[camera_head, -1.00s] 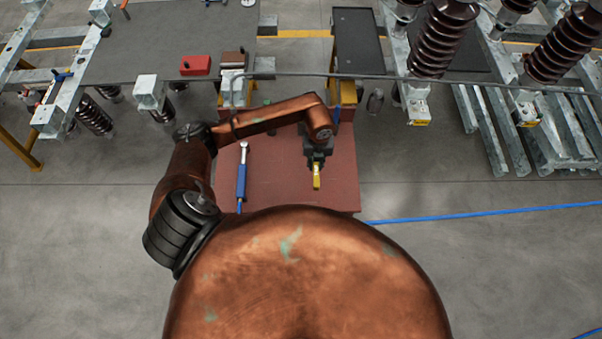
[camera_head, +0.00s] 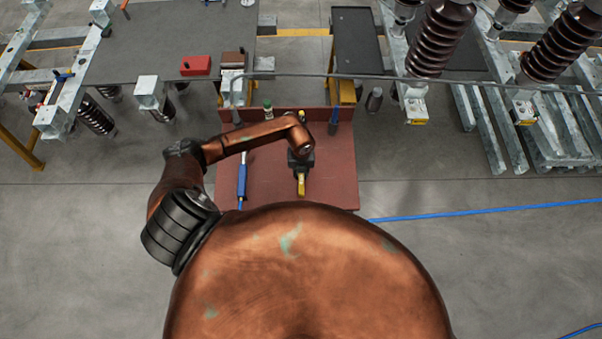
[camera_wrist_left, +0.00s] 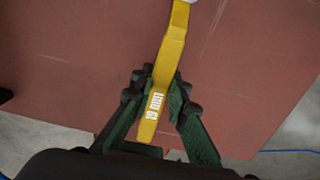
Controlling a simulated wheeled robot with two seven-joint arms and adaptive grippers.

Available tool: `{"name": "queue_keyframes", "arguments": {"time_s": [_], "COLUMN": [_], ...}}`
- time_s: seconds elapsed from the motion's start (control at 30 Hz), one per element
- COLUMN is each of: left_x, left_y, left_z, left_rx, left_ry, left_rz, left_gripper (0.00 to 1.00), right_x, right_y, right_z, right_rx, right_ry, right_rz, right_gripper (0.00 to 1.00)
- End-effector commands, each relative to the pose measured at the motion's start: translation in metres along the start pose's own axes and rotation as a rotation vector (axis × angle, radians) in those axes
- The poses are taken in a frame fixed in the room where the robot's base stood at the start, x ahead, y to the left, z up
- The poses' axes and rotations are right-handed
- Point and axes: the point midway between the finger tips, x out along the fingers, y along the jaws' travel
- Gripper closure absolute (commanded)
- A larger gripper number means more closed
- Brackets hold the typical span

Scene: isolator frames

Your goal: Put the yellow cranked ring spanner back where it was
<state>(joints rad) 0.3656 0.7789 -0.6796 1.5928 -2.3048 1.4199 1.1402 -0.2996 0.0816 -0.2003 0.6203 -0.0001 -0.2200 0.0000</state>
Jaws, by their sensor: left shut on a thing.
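The yellow cranked ring spanner (camera_head: 301,186) is held by my left gripper (camera_head: 301,172) over the red-brown board in the head view. In the left wrist view the left gripper (camera_wrist_left: 158,95) is shut on the yellow spanner (camera_wrist_left: 171,62), its dark fingers on either side of the shank. A white label shows near the spanner's lower end, and its upper end runs out of the frame. I cannot tell whether the spanner touches the board. My right gripper is not in view.
The red-brown board (camera_head: 335,190) has an upright back edge. A blue-handled tool (camera_head: 242,180) lies on its left part. A green-topped bottle (camera_head: 267,108) and a dark blue item (camera_head: 334,118) are at the back. The board right of the spanner is bare.

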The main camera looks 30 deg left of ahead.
Motion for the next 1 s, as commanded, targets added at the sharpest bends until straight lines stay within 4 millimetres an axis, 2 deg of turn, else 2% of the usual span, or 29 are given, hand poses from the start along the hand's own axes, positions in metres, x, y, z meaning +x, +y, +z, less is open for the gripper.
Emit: {"name": "queue_keyframes", "arguments": {"time_s": [0.13,0.17,0.4,0.77,0.87,1.0], "left_x": [0.003,0.003,0.002,-0.004,-0.015,-0.043], "left_y": [0.0,0.0,0.0,0.0,0.0,0.0], "left_z": [0.0,0.0,0.0,0.001,0.002,0.002], "left_rx": [0.0,0.0,0.0,0.0,0.002,0.003], "left_ry": [0.0,0.0,0.0,-0.001,-0.004,-0.005], "left_rz": [0.0,0.0,0.001,0.0,-0.001,-0.001], "left_gripper": [1.0,0.84,0.68,0.68,0.68,0.68], "right_x": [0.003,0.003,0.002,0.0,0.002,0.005], "right_y": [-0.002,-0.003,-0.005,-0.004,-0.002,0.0], "right_z": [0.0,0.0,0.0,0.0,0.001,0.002], "right_rx": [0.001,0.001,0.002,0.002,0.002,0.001], "right_ry": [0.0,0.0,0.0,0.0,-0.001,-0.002], "right_rz": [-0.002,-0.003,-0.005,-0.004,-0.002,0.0], "right_gripper": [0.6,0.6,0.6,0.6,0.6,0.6]}}
